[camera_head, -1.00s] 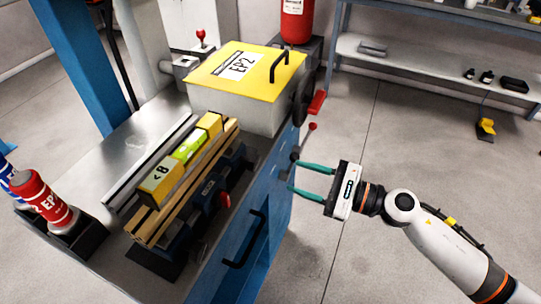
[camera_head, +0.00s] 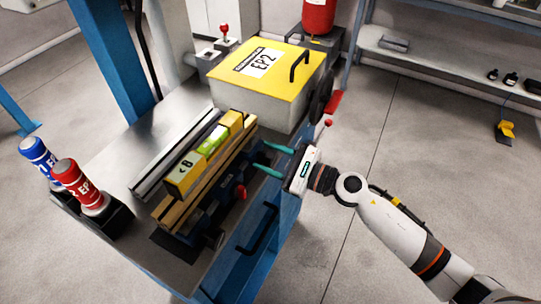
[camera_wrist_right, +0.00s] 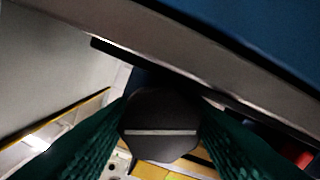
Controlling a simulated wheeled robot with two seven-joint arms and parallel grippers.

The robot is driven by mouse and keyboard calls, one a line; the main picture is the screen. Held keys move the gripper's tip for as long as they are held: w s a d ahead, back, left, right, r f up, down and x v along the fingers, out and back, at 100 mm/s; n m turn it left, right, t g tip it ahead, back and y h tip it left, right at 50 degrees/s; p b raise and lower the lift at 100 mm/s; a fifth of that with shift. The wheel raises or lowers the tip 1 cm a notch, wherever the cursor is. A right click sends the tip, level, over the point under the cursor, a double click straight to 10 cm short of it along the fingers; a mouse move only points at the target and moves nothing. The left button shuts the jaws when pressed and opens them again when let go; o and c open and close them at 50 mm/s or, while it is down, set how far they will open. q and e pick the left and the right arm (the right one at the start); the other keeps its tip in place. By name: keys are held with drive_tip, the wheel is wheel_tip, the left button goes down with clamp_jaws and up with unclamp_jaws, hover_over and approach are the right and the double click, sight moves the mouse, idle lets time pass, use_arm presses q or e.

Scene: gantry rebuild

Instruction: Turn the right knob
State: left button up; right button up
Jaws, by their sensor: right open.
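My right gripper (camera_head: 263,157) is open at the right end of the clamp (camera_head: 213,205) on the bench's front side, its two green fingers pointing left. In the right wrist view a dark faceted knob (camera_wrist_right: 160,122) with a pale line across its face sits between the two green fingers. The line lies roughly level in that view. I cannot tell whether the fingers touch the knob. In the head view this knob is not clear behind the fingertips. Another dark round knob (camera_head: 219,239) shows at the clamp's near left end. My left gripper is not in view.
A red-tipped lever (camera_head: 240,191) sticks out of the clamp near my fingers. A yellow-lidded box (camera_head: 250,100) stands behind. Red and blue bottles (camera_head: 80,185) stand at the left corner. A black drawer handle (camera_head: 258,230) juts from the bench front.

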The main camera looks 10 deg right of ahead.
drive_tip(key=shift+c, duration=0.4)
drive_tip(key=c, duration=0.6)
drive_tip(key=shift+o, duration=0.2)
drive_tip(key=shift+m, duration=0.3)
drive_tip(key=m, duration=0.2)
drive_tip(key=shift+m+p, duration=0.3)
drive_tip(key=shift+p, duration=0.05)
drive_tip(key=shift+w+m+p, duration=0.1)
drive_tip(key=shift+m+p, duration=0.35)
drive_tip(key=shift+m, duration=1.35)
